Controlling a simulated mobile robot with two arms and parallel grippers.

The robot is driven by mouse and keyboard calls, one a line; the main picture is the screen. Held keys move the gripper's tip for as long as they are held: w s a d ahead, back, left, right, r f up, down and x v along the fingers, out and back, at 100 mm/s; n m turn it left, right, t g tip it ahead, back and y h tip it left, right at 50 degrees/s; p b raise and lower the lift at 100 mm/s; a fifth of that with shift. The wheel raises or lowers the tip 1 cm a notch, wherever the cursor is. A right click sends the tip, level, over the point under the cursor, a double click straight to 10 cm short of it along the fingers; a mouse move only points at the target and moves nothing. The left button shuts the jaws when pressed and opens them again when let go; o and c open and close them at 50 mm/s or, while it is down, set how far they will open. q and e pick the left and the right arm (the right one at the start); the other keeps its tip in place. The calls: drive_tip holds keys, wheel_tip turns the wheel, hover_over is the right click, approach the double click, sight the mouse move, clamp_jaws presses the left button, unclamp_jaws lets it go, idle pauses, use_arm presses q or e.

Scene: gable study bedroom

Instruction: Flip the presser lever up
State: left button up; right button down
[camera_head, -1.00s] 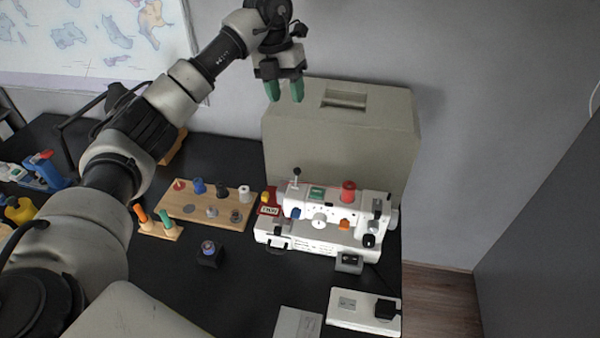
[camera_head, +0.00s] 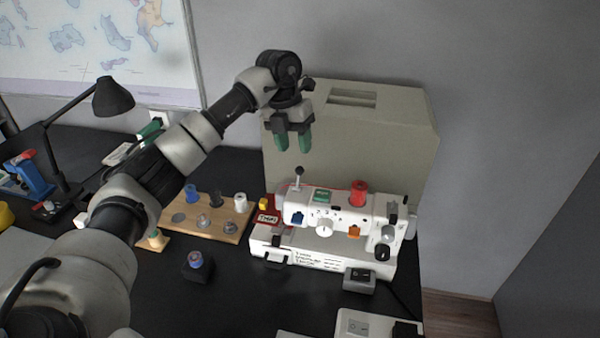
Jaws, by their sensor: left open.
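A white sewing machine (camera_head: 340,213) stands on the black desk, with a red spool (camera_head: 358,193) on top and a dial (camera_head: 324,229) on its front. A small orange part (camera_head: 353,232) and a blue part (camera_head: 297,217) show on its front. I cannot tell for sure which part is the presser lever. My left gripper (camera_head: 293,147) is open and empty, its green fingertips pointing down above the left end of the machine, apart from it. My right gripper is not in view.
A large grey-beige case (camera_head: 385,142) stands right behind the machine. A wooden spool board (camera_head: 225,235), a small black block with a spool (camera_head: 197,267) and a black lamp (camera_head: 112,97) are to the left. A white box (camera_head: 360,325) is at the front.

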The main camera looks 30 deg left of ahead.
sight(300, 169)
use_arm(q)
drive_tip(key=f, duration=0.2)
drive_tip(key=d+f, duration=0.1)
drive_tip(key=f, duration=0.4)
drive_tip(key=shift+d+f+p, duration=0.25)
drive_tip(key=shift+p, duration=0.1)
drive_tip(key=shift+c, duration=0.5)
clamp_jaws()
